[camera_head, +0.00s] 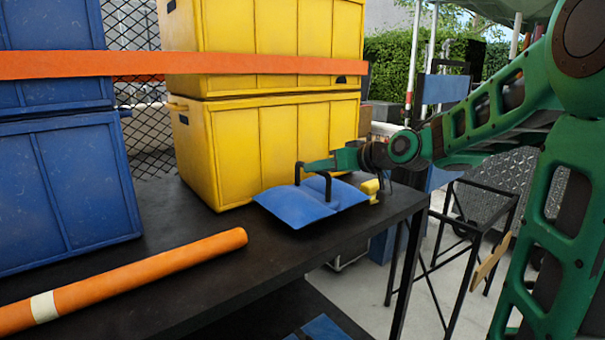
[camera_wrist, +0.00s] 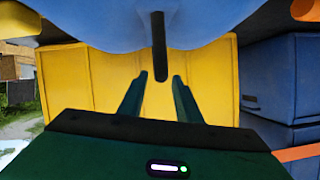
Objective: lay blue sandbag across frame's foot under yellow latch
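My gripper (camera_head: 310,165) is over the sandbag at handle height. In the wrist view my gripper's (camera_wrist: 160,82) two green fingers are apart, with the handle's end between or just beyond their tips; contact cannot be told. A small yellow piece (camera_head: 371,190), possibly the latch, is beside the sandbag. A black metal frame (camera_head: 432,258) stands right of the table; its foot is unclear.
Stacked yellow crates (camera_head: 275,150) stand close behind the sandbag, and blue crates (camera_head: 60,190) at left. An orange strap (camera_head: 230,64) crosses them. An orange tube (camera_head: 150,270) lies along the table (camera_head: 235,285). Bare tabletop lies between tube and sandbag.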

